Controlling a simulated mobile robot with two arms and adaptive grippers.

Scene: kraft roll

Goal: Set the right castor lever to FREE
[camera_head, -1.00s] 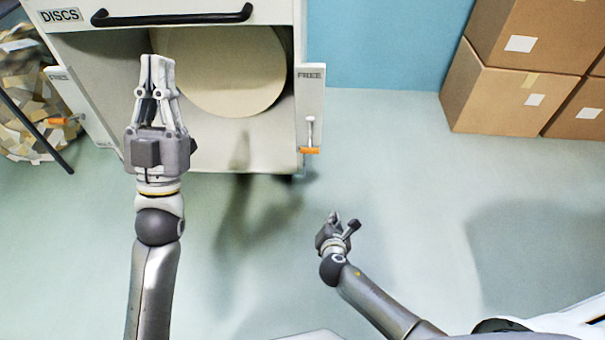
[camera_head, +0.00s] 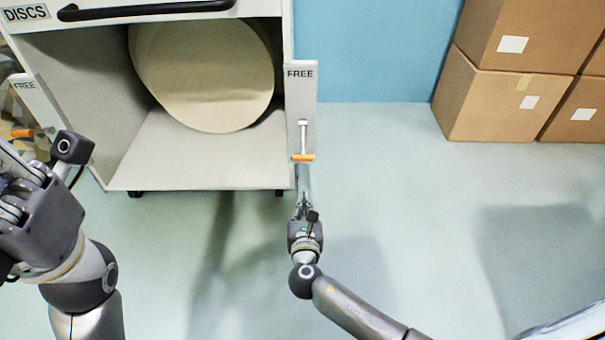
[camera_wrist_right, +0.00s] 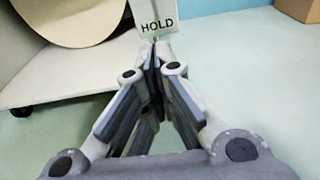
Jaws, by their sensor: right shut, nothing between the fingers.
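The right castor lever (camera_head: 303,138) is a pale stem with an orange end (camera_head: 303,157), on a white plate at the cart's right front corner. The orange end points down, away from the FREE label (camera_head: 300,73) at the plate's top. In the right wrist view a HOLD label (camera_wrist_right: 157,25) shows on the plate just beyond the fingertips; the lever cannot be made out there. My right gripper (camera_head: 303,196) is shut and empty, just below the orange end in the picture; contact cannot be told. My left gripper (camera_head: 38,205) is at the left edge, partly cut off.
The cart (camera_head: 195,183) is open in front, with a large round kraft disc (camera_head: 205,75) inside and a black handle (camera_head: 145,11) above. Another FREE plate (camera_head: 32,100) is at left. Cardboard boxes (camera_head: 485,105) stand at back right. The floor at right is clear.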

